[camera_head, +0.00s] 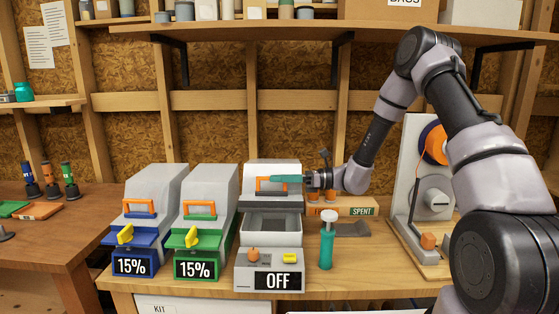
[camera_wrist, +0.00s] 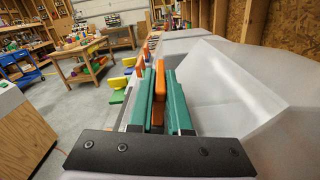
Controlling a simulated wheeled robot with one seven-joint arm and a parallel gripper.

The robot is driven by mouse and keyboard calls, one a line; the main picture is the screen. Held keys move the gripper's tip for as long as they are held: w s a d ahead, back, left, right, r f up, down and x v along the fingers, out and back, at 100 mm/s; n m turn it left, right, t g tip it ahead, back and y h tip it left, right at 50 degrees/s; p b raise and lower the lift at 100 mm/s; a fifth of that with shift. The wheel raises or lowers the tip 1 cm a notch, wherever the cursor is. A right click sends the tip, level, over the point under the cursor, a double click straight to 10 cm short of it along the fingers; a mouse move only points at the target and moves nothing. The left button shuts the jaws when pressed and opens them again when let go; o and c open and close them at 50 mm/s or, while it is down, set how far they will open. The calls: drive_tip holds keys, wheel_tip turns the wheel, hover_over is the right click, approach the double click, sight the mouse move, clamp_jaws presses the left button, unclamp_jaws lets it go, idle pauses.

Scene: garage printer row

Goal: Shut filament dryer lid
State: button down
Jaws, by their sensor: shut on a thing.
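The grey filament dryer (camera_head: 244,254) with an "OFF" display stands at the right of a row of three. The lid has an orange handle (camera_head: 261,185), which also shows in the wrist view (camera_wrist: 158,82). My gripper (camera_head: 285,179) reaches in from the right, its teal fingers (camera_wrist: 157,95) shut on the orange handle. Part of the handle is hidden behind the fingers.
A blue-fronted dryer (camera_head: 152,190) and a green-fronted dryer (camera_head: 209,183), both reading 15% with lids down, stand to the left. A teal-handled tool (camera_head: 326,247) stands upright right of the grey dryer. A "SPENT" box (camera_head: 350,203) and printer (camera_head: 408,165) are farther right.

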sight(280, 197)
drive_tip(key=shift+n, duration=0.6)
drive_tip(key=f, duration=0.1)
drive_tip(key=s+f, duration=0.2)
drive_tip(key=shift+f, duration=0.4)
drive_tip(key=shift+s+f, duration=0.2)
drive_tip(key=shift+f, duration=0.5)
drive_tip(key=c, duration=0.9)
unclamp_jaws()
drive_tip(key=shift+o, duration=0.2)
drive_tip(key=d, duration=1.1)
